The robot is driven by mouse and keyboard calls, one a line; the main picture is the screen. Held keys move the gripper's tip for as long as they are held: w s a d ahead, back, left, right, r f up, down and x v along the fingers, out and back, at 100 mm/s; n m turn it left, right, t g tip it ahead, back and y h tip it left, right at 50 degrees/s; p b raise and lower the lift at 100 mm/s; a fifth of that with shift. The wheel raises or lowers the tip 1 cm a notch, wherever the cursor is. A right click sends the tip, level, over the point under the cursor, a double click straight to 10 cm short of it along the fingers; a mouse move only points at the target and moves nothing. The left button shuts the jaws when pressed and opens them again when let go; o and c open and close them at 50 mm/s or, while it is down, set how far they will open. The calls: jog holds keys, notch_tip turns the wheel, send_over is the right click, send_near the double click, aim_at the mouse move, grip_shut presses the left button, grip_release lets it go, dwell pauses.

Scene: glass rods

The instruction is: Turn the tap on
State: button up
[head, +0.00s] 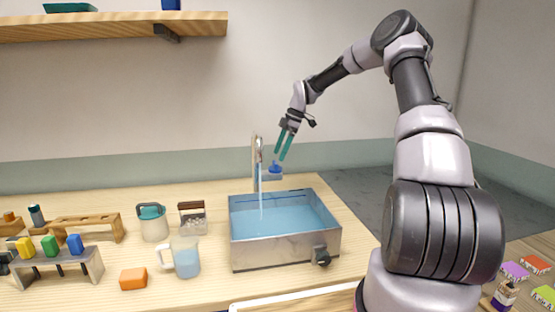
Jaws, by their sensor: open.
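The tap (256,160) is a metal spout with a curved top at the back of the sink, against the wall side. A blue handle (276,168) sits on a short side arm to its right. A thin light-blue stream (261,194) runs from the spout down into the metal sink (284,252), which shows blue inside. My gripper (282,157) has teal fingers that point down, open with a gap between them. It is just above the blue handle in the picture; I cannot tell whether it touches the handle.
A wooden shelf (120,27) hangs at upper left. A dark knob (321,256) is on the sink's front.

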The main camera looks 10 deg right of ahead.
jog(key=v, duration=0.7)
jog(key=s+a+r+m+t+h, duration=0.1)
jog(key=s+r+m+t+h, duration=0.1)
jog(key=s+r+m, duration=0.7)
jog(key=s+a+r+m+t+h, duration=0.15)
jog(key=s+r, duration=0.35)
jog(key=s, duration=0.7)
jog(key=s+d+r+m+t, duration=0.1)
jog(key=s+m+t, duration=0.1)
jog(key=s+m, duration=0.4)
jog(key=s+d+m+t+y, duration=0.1)
jog(key=s+m, duration=0.5)
jog(key=s, duration=0.7)
jog(key=shift+d+r+t, duration=0.35)
jog(key=shift+d+r, duration=0.05)
jog(key=shift+d, duration=0.15)
